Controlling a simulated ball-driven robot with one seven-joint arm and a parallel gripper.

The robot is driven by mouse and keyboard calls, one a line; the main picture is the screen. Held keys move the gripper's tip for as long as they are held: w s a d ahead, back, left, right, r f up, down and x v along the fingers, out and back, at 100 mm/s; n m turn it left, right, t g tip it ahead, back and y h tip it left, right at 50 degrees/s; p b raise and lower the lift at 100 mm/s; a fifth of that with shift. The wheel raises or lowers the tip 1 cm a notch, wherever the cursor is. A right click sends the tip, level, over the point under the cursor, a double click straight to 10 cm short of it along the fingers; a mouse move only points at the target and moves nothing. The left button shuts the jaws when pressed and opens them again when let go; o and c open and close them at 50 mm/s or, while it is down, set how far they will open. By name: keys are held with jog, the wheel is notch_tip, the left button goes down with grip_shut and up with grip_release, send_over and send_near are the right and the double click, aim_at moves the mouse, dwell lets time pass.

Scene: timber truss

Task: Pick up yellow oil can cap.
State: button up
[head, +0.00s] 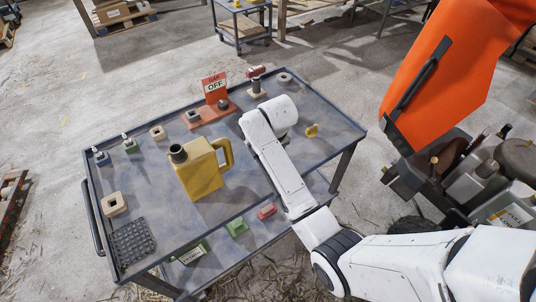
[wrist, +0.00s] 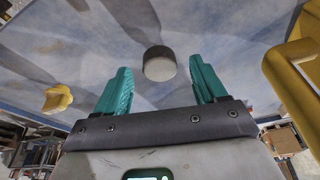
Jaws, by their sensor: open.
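A small yellow cap-like piece (head: 312,130) lies on the table's right part, right of my arm. It also shows at the left of the wrist view (wrist: 57,98). The yellow oil can (head: 202,172) stands upright on the table left of my arm, its dark neck facing up-left; its handle shows at the right of the wrist view (wrist: 296,72). My gripper (wrist: 159,66) is open, with two teal fingers apart and nothing held. A short dark round piece with a pale face (wrist: 159,64) shows between the fingertips, apart from them. The head view hides the fingers behind my wrist.
An orange stand with an "OFF" sign (head: 214,88) and a red-handled piece (head: 256,78) stand at the table's back. A grey ring (head: 285,78) lies nearby. Small blocks line the left edge; a black mat (head: 131,242) lies front left. The lower shelf holds green and red blocks.

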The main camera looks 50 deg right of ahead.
jog(key=shift+x, duration=1.2)
jog(key=shift+c, duration=0.5)
jog(key=c, duration=1.1)
